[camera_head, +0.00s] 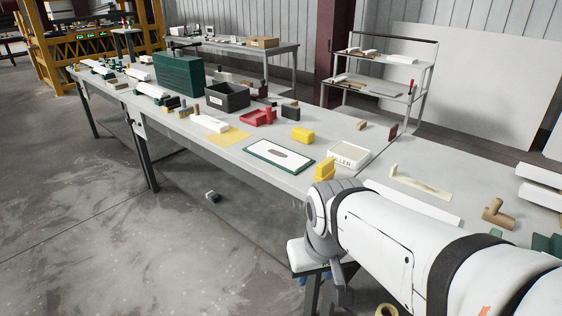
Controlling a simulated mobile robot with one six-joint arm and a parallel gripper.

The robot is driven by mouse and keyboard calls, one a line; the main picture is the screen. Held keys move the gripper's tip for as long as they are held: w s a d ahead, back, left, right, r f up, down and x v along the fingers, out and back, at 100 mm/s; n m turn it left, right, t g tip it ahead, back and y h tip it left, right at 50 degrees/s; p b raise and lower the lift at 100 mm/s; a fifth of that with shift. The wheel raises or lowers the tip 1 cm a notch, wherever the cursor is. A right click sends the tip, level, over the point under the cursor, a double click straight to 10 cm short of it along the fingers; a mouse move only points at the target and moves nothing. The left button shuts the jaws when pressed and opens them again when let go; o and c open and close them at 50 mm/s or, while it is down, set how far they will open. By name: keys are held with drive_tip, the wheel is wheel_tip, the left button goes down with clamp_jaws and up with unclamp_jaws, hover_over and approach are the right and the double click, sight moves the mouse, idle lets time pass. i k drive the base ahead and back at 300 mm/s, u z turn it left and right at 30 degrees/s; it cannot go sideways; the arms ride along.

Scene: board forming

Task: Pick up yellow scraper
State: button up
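A yellow upright piece (325,169), which looks like the scraper, stands at the near edge of the long grey table, just behind the grey joint of my arm. Its lower part is partly hidden by that joint. A second yellow item, a rounded block (303,135), lies farther back on the table; I cannot tell for sure which of the two is the scraper. My white arm reaches in from the lower right and bends down at the table's front edge. My gripper's fingers cannot be made out, and nothing is seen held.
A white panel with a green frame (279,156), a white labelled box (348,157), a cream float (420,183) and a red tray (257,118) lie on the table (225,150). A black bin (227,97) and green case (178,75) stand farther left. The floor in front is mostly clear.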

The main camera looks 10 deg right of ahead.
sight(325, 170)
drive_tip(key=z, duration=0.15)
drive_tip(key=i, duration=0.9)
drive_tip(key=u, duration=0.05)
